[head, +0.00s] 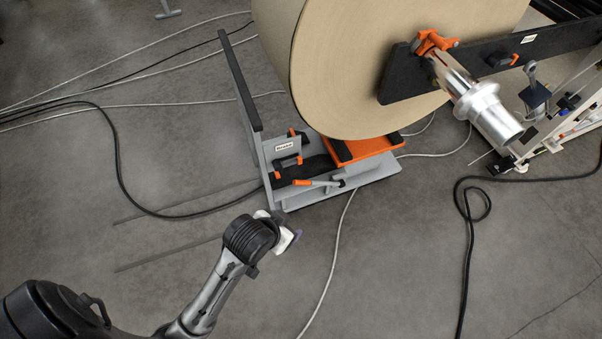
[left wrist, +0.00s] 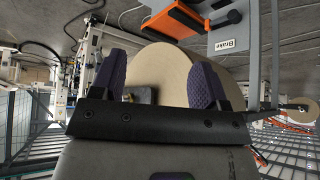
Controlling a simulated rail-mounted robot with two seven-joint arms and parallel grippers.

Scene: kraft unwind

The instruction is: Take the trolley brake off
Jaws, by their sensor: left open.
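The trolley (head: 340,192) is a grey frame with an orange bed (head: 368,149) under a big kraft roll (head: 390,70). An orange-tipped grey lever (head: 305,183) lies along the trolley's front.
A tall grey push bar with a dark grip (head: 240,85) rises at the trolley's left. A dark arm (head: 500,58) and a silver chuck (head: 487,110) are at the roll's right end. Cables, including a black one (head: 120,165), cross the floor. The floor around my left arm is otherwise open.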

